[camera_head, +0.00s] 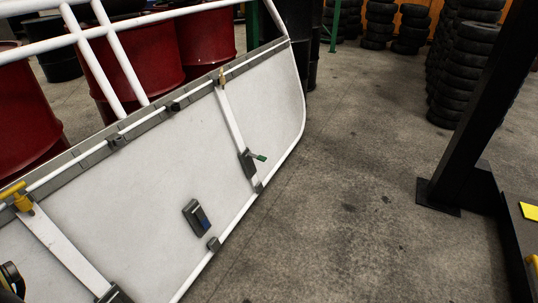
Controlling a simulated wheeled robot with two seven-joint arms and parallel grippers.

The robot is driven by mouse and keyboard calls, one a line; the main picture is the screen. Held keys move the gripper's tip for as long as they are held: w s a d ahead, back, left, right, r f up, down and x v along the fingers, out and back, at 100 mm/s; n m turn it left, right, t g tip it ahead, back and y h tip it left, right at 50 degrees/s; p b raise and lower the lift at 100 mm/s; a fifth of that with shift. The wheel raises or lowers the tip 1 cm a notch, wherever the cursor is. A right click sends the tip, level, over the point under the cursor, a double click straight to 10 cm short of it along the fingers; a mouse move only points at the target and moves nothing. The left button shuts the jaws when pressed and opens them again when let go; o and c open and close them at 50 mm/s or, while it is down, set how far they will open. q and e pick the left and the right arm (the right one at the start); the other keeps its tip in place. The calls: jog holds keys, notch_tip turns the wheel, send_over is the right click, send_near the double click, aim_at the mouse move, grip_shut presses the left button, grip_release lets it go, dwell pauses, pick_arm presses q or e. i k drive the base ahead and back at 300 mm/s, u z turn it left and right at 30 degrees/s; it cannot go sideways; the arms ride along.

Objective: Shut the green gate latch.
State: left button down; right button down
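I cannot tell from this view whether the latch is engaged. Neither of my grippers can be made out in the view. A dark shape is cut off at the bottom left corner, and I cannot tell what it is.
A yellow handle (13,190) tops a second strap at left. A grey box (197,216) is on the panel. Red drums (205,45) stand behind white rails. Tyre stacks (466,75) and a black post (475,105) stand at right. The concrete floor between is clear.

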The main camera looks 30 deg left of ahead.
aim_at(261, 158)
jog(key=z, duration=0.2)
jog(key=i, duration=1.55)
jog(key=u, duration=0.85)
jog(key=i, duration=1.25)
jog(key=u, duration=1.25)
